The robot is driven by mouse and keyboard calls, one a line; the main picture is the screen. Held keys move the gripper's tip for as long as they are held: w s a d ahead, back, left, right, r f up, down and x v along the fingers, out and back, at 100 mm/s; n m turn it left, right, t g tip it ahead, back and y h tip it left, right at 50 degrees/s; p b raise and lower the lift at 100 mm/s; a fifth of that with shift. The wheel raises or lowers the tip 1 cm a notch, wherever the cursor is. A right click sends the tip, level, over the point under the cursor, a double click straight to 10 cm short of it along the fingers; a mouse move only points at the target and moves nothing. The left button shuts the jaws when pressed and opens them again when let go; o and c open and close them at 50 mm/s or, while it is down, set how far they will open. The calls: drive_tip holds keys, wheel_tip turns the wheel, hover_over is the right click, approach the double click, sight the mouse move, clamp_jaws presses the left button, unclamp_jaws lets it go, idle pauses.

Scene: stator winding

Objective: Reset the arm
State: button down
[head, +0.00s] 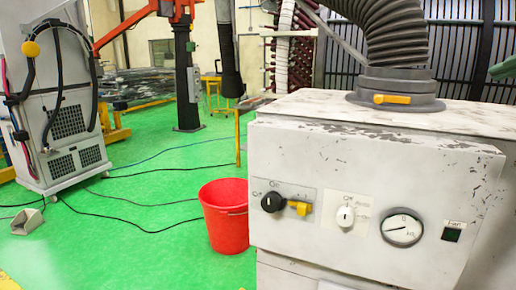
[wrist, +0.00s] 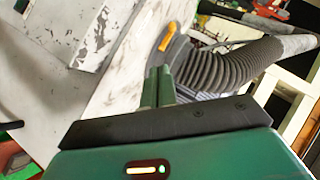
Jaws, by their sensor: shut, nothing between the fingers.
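My gripper (wrist: 158,86) shows in the wrist view as two green fingers close together beyond a dark plate and green housing. Its fingers are shut with nothing seen between them. Behind the fingertips, the white machine (wrist: 118,85) and its yellow lever (wrist: 168,36) appear tilted. I cannot tell the exact gap between the fingers and the machine.
A ribbed hose (head: 392,35) rises from the machine's top and also shows near my fingers in the wrist view (wrist: 222,68). A red bucket (head: 226,216) stands left of the machine. A grey cabinet (head: 60,105) stands at the left. Cables cross the open green floor (head: 130,225).

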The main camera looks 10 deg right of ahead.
drive_tip(key=w+a+f+n+g+y, duration=0.1)
drive_tip(key=w+a+f+n+g, duration=0.1)
drive_tip(key=a+f, duration=0.8)
drive_tip(key=w+a+f+n+g+y, duration=0.1)
drive_tip(key=w+a+f+n+g, duration=0.15)
drive_tip(key=a+f, duration=0.75)
drive_tip(key=s+a+f+n+g, duration=0.1)
drive_tip(key=s+a+f+n, duration=0.1)
drive_tip(key=f, duration=0.5)
drive_tip(key=s+a+f+n+g+h, duration=0.1)
drive_tip(key=s+a+f+n, duration=0.1)
drive_tip(key=a+f, duration=0.3)
drive_tip(key=s+a+f+n+g+h, duration=0.1)
drive_tip(key=s+a+f+n, duration=0.2)
drive_tip(key=f, duration=0.7)
drive_tip(key=shift+s+a+f, duration=0.35)
drive_tip(key=shift+s+a, duration=0.05)
drive_tip(key=shift+a, duration=0.15)
drive_tip(key=shift+d, duration=0.1)
